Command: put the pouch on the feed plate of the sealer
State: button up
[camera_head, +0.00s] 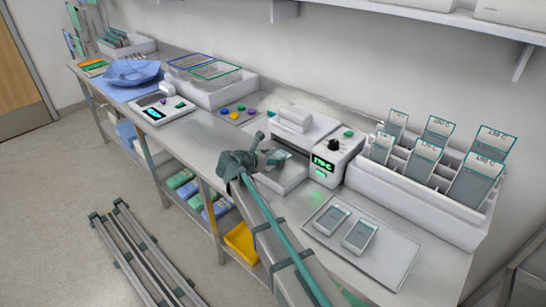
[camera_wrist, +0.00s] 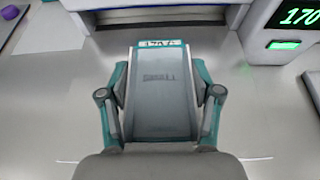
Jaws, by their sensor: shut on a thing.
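My gripper (camera_head: 262,158) is shut on a grey pouch (camera_wrist: 160,92), with one finger on each side of it. The pouch has a pale label at its far end that seems to read 170 C, and the word SMALL on its face. The sealer (camera_head: 335,150) is white, with a black knob and a green display; in the wrist view its display (camera_wrist: 298,16) shows 170. The feed plate (camera_head: 290,182) extends in front of the sealer, partly hidden by my arm. The pouch is over this area, its far end towards the sealer's slot. I cannot tell whether it touches the plate.
To the right are a tray (camera_head: 392,262) with two pouches and a white rack (camera_head: 420,190) of labelled pouches. To the left are coloured buttons (camera_head: 238,112), a small white device (camera_head: 160,108), baskets (camera_head: 225,92) and a blue wrapped bundle (camera_head: 135,72).

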jog(key=shift+f, duration=0.1)
jog(key=o, duration=0.8)
jog(key=shift+c, duration=0.2)
jog(key=b+v, duration=0.2)
jog(key=v, duration=1)
jog(key=shift+r+b, duration=0.25)
jog(key=shift+b, duration=0.1)
jog(key=shift+w, duration=0.1)
